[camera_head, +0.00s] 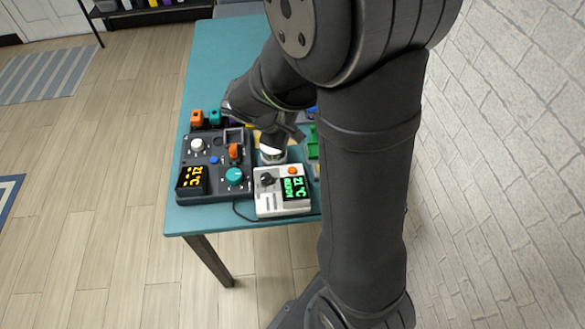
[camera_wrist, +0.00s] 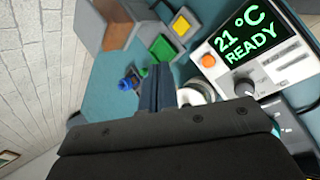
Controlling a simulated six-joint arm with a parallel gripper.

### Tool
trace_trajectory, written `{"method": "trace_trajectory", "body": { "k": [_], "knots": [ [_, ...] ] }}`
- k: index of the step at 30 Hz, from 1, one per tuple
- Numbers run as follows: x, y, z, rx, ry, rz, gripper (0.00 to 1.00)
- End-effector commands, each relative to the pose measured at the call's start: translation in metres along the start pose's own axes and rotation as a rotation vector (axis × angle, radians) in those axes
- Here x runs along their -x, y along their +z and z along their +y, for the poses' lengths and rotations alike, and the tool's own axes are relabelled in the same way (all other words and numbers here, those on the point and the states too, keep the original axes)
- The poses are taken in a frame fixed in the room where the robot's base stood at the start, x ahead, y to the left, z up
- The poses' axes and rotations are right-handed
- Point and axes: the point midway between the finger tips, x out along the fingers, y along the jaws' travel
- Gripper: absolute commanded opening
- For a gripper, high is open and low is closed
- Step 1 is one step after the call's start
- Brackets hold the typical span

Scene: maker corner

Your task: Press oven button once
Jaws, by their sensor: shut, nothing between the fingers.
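A small white unit (camera_head: 262,207) stands at the table's front edge, with a green-lit display (camera_head: 294,188), an orange button (camera_head: 292,170) and a dark knob (camera_head: 267,180). In the wrist view its display (camera_wrist: 245,36) reads "21°C READY", with the orange button (camera_wrist: 208,60) at its lower left and the knob (camera_wrist: 243,89) below. I take this unit to be the oven; no label confirms it. My gripper (camera_wrist: 156,72) is shut and empty, left of the orange button in the wrist view and apart from it. In the head view my arm partly hides the gripper.
A dark control panel (camera_head: 214,167) with an orange display, teal knob and white knob stands left of the white unit. A round white-rimmed item (camera_head: 272,154) stands just behind the unit. A grey box with yellow and green buttons (camera_wrist: 163,48) is near my fingers.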

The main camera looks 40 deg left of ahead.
Motion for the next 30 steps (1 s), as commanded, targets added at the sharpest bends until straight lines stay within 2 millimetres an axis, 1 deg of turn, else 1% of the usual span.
{"method": "trace_trajectory", "body": {
  "k": [1,3,6,9,13,23,26,30],
  "knots": [
    [-0.003,-0.005,-0.006,0.085,0.044,0.003,0.0],
    [-0.006,-0.011,-0.011,0.188,0.103,0.012,0.0],
    [-0.008,-0.018,-0.016,0.302,0.165,0.022,0.0],
    [-0.009,-0.023,-0.02,0.379,0.205,0.03,0.0],
    [-0.01,-0.026,-0.022,0.42,0.227,0.035,0.0],
    [-0.01,-0.026,-0.022,0.422,0.229,0.035,0.0],
    [-0.013,-0.028,-0.024,0.422,0.228,0.034,0.0],
    [-0.024,-0.032,-0.031,0.424,0.227,0.033,0.0]
  ]
}}
